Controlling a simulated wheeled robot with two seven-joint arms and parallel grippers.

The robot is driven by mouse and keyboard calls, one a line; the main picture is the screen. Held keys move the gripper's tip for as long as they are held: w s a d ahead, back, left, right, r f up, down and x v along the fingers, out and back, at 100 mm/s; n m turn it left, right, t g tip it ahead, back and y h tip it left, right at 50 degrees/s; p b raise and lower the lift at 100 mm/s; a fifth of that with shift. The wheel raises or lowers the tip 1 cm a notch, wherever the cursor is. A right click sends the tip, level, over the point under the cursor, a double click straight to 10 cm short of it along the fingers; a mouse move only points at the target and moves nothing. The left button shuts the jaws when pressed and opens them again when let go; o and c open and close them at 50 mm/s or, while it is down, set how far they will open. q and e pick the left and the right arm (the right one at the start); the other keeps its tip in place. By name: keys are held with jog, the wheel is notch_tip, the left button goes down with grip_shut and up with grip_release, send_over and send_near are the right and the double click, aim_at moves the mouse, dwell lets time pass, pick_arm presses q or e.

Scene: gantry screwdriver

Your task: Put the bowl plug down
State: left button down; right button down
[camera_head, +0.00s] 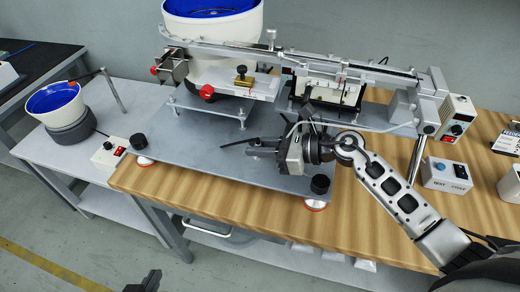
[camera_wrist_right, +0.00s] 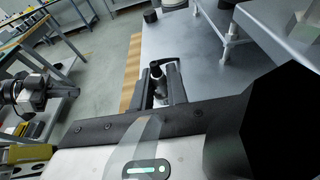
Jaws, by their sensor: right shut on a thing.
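My right gripper (camera_head: 254,147) reaches in from the right and is low over the grey base plate of the gantry machine. In the right wrist view its two dark fingers (camera_wrist_right: 161,88) are closed on a small dark and grey cylindrical piece, which I take for the bowl plug (camera_wrist_right: 157,74). The piece stands between the fingertips, with the grey plate beyond. In the head view the plug is too small and covered to make out. Whether it touches the plate I cannot tell. A dark tip of my left gripper (camera_head: 145,282) shows at the bottom edge; its jaws are not clear.
The grey base plate (camera_head: 185,150) has dark knobs on its corners, one (camera_head: 320,185) close to my right gripper. A large blue-lined bowl (camera_head: 225,50) and a rail (camera_head: 300,62) stand behind. A smaller bowl feeder (camera_head: 62,108) and control box (camera_head: 108,152) stand left.

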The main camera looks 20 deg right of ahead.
jog(key=shift+w+f, duration=0.1)
jog(key=shift+f, duration=0.65)
jog(key=shift+f+b, duration=0.6)
jog(key=shift+b, duration=0.05)
jog(key=c, duration=1.4)
grip_release()
jog(key=shift+r, duration=0.1)
jog(key=shift+r, duration=0.1)
